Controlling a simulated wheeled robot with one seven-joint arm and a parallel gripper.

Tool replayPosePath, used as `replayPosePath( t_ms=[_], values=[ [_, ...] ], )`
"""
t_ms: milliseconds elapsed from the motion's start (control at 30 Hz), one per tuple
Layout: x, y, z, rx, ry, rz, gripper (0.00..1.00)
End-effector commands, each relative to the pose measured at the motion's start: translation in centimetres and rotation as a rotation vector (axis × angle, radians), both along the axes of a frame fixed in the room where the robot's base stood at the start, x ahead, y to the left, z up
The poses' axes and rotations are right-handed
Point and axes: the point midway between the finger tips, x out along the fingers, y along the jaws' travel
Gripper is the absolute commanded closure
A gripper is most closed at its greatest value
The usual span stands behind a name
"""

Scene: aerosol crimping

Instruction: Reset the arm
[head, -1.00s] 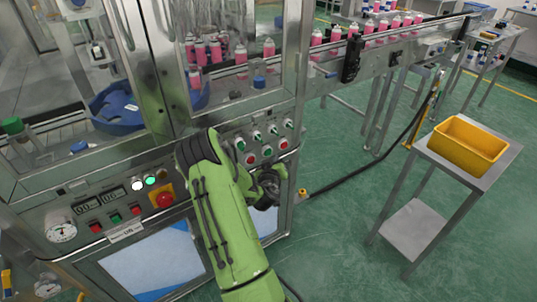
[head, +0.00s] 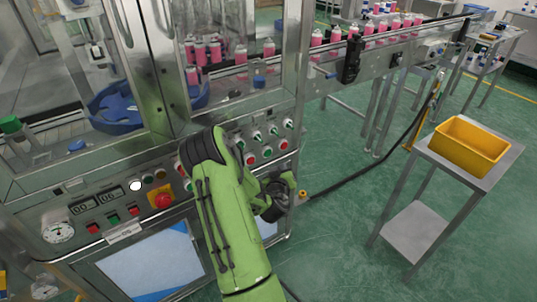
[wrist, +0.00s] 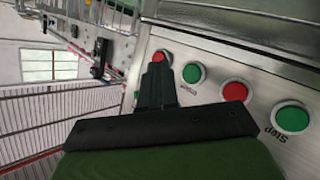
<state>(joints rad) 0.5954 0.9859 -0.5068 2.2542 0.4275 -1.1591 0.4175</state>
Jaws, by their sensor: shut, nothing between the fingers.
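My green arm (head: 232,215) stands in front of the machine's control panel (head: 55,205) in the head view. The dark gripper end (head: 278,197) shows at its right side, partly hidden by the arm. In the wrist view my gripper (wrist: 158,60) is shut and empty, its dark fingers pressed together. The fingers point toward the steel panel and overlap a red button (wrist: 160,55) in the picture; I cannot tell whether they touch it. A green button (wrist: 193,73), another red button (wrist: 235,91) and another green button (wrist: 291,117) lie to the right.
The glass-doored machine (head: 150,70) fills the left and centre, with pink cans (head: 214,50) inside. A conveyor (head: 400,38) with more cans runs right. A yellow bin (head: 468,145) sits on a steel stand (head: 415,240). The green floor between machine and stand is mostly clear, with a black cable (head: 350,180).

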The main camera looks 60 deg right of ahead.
Motion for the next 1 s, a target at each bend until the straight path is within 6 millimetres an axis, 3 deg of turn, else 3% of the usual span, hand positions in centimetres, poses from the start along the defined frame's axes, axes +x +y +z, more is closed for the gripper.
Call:
replayPosePath(
  t_ms=[500, 667, 767, 867, 1000],
  values=[
    [0.0, 0.0, 0.0, 0.0, -0.001, 0.0, 1.0],
    [2.2, 1.4, 2.5, 0.055, -0.055, -0.03, 1.0],
    [5.0, 4.7, 5.4, 0.17, -0.111, -0.046, 1.0],
    [7.7, 9.8, 8.1, 0.32, -0.138, -0.013, 1.0],
    [9.9, 19.2, 12.0, 0.535, -0.114, 0.124, 1.0]
  ],
)
